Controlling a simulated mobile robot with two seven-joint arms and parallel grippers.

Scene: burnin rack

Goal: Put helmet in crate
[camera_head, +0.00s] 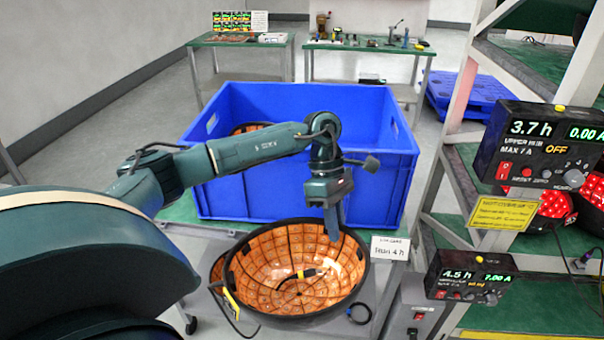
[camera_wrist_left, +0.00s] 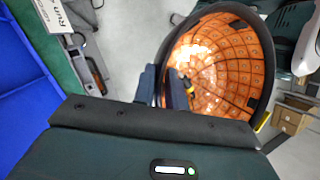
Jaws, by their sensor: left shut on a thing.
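The helmet (camera_head: 290,270) is a dark-rimmed bowl, opening upward, with an orange gridded inside and a yellow-and-black cable connector in it. It also shows in the left wrist view (camera_wrist_left: 215,60). My left gripper (camera_head: 335,225) points down at its far rim, right of the middle, and is shut on that rim. In the left wrist view the fingers (camera_wrist_left: 163,88) straddle the rim. The blue crate (camera_head: 290,195) stands just behind the helmet. Another orange-lined helmet (camera_head: 248,128) is partly visible inside it, behind my arm. My right gripper is out of view.
A white "Run 4 h" card (camera_head: 390,248) stands right of the helmet. The rack (camera_head: 450,150) on the right carries control boxes (camera_head: 540,150) and red-lit domes (camera_head: 556,203). Two green-topped benches (camera_head: 365,47) stand at the back. The crate's top is open.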

